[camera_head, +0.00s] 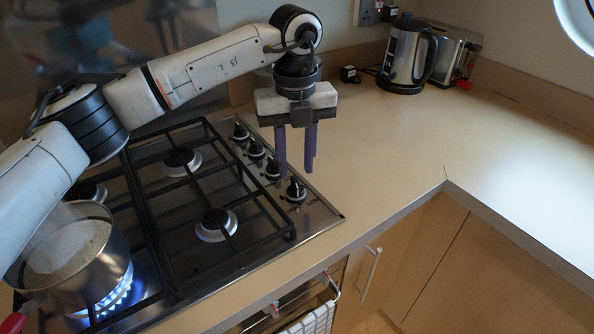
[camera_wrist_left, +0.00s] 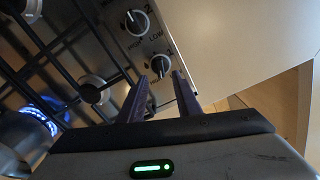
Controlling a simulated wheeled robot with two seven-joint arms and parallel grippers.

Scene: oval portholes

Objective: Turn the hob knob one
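A row of several black hob knobs runs along the right side of the steel gas hob (camera_head: 325,213). The nearest knob (camera_head: 296,190) is at the row's front end; the others include one knob (camera_head: 271,168) just behind it. My left gripper (camera_head: 295,174) points down over this end of the row, fingers apart and empty. In the left wrist view, one knob (camera_wrist_left: 160,65) shows between the fingertips (camera_wrist_left: 160,76), and another knob (camera_wrist_left: 137,20) lies beyond. I cannot tell whether the fingers touch a knob. My right gripper is not in view.
A steel pot (camera_head: 75,255) stands over a lit blue flame (camera_head: 115,293) at the lower left. Black pan supports (camera_head: 150,215) cover the hob. A kettle (camera_head: 407,55) and toaster (camera_head: 455,55) stand at the back. The worktop (camera_head: 385,150) right of the hob is clear.

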